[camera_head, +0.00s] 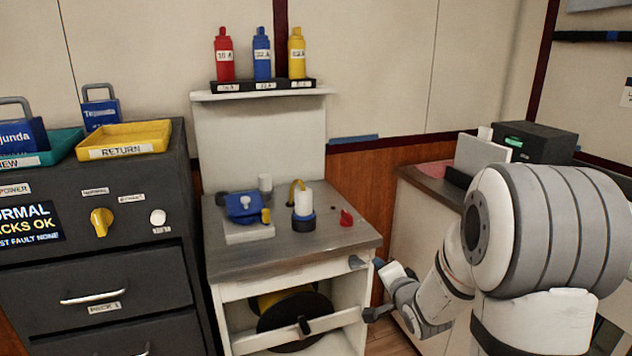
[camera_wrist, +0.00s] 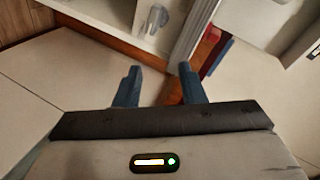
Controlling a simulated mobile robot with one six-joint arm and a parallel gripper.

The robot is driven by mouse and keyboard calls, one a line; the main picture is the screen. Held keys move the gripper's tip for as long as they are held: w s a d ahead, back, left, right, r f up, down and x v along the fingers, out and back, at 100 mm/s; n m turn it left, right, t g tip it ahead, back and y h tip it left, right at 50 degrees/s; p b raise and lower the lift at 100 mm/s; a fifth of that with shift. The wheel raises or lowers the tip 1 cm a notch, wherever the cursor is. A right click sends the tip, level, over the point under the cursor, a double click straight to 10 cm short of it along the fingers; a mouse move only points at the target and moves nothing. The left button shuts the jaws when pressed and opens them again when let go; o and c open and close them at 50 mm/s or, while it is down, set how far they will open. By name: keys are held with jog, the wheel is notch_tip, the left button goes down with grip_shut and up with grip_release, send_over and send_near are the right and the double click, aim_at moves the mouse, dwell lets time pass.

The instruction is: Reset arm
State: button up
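My arm stands at the right of the head view. My gripper (camera_head: 364,288) is beside the right front edge of the white workbench (camera_head: 262,268), below the level of its top. In the wrist view my gripper (camera_wrist: 160,72) shows two blue-grey fingers spread apart with nothing between them. It is open and empty. I cannot tell whether it touches the bench.
A dark cabinet (camera_head: 100,238) with drawers stands at the left, bearing a yellow return tray (camera_head: 128,135). A counter (camera_head: 420,178) stands behind my arm.

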jog(key=s+a+r+n+g+p, duration=0.1)
jog(key=s+r+n+g+p, duration=0.2)
jog(key=s+r, duration=0.3)
jog(key=s+a+r+n+g+h+p, duration=0.1)
jog(key=s+r+n+g+p, duration=0.3)
jog(key=s, duration=0.9)
jog(key=s+a+r+n+g+h+p, duration=0.1)
jog(key=s+r+n+g+p, duration=0.3)
jog(key=s+r+p, duration=0.2)
jog(key=s+r, duration=0.2)
jog(key=s, duration=0.2)
jog(key=shift+s+a+r+g, duration=0.15)
jog(key=shift+a+r+g, duration=0.1)
jog(key=shift+a+g, duration=0.1)
